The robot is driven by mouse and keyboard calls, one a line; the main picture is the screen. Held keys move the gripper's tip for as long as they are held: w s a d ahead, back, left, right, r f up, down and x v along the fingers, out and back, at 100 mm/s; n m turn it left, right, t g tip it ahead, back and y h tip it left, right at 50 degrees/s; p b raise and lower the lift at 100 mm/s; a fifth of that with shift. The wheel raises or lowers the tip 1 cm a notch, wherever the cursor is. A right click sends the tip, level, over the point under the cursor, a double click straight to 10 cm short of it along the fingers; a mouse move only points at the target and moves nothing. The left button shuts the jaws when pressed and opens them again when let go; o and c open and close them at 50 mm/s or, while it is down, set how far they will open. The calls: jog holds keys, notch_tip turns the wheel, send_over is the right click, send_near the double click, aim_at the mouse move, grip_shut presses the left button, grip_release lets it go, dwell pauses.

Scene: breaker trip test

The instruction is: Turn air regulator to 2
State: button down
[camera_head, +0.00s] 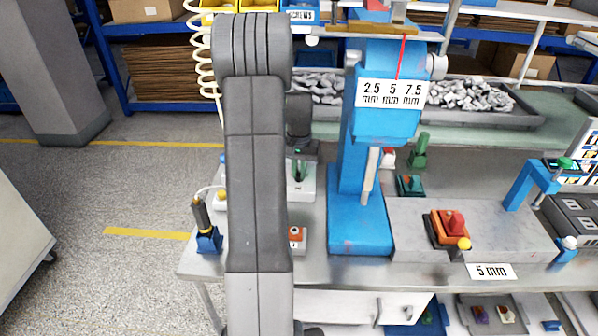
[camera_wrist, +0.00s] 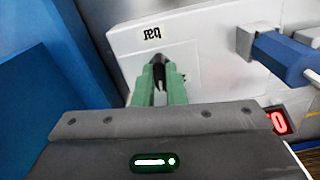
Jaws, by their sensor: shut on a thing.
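The air regulator is a white box (camera_head: 301,193) on the bench, just right of my arm in the head view. In the wrist view its white face (camera_wrist: 212,72) fills the middle and carries a "bar" label (camera_wrist: 152,33), upside down. My gripper (camera_wrist: 158,80) has green fingers closed around a small black knob (camera_wrist: 159,60) on that face. My gripper (camera_head: 299,170) also shows in the head view, pointing down at the box. The knob's lower part is hidden between the fingers, and I cannot read a setting on it.
A blue press (camera_head: 360,220) stands close to the right of the regulator. In the wrist view a blue handle-like part (camera_wrist: 290,58) and a partly hidden red digit display (camera_wrist: 278,121) lie at the right. A soldering-iron-like tool (camera_head: 202,220) stands at the bench's left end.

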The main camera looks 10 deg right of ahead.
aim_at(299, 173)
jog(key=n, duration=0.5)
jog(key=shift+n, duration=0.3)
jog(key=n, duration=0.5)
jog(key=shift+b, duration=0.3)
jog(key=c, duration=1.5)
grip_release()
notch_tip(299, 173, up, 14)
jog(key=shift+f+b, duration=0.1)
jog(key=shift+b, duration=0.25)
notch_tip(299, 173, down, 14)
jog(key=shift+r+p, duration=0.1)
jog(key=shift+p, duration=0.25)
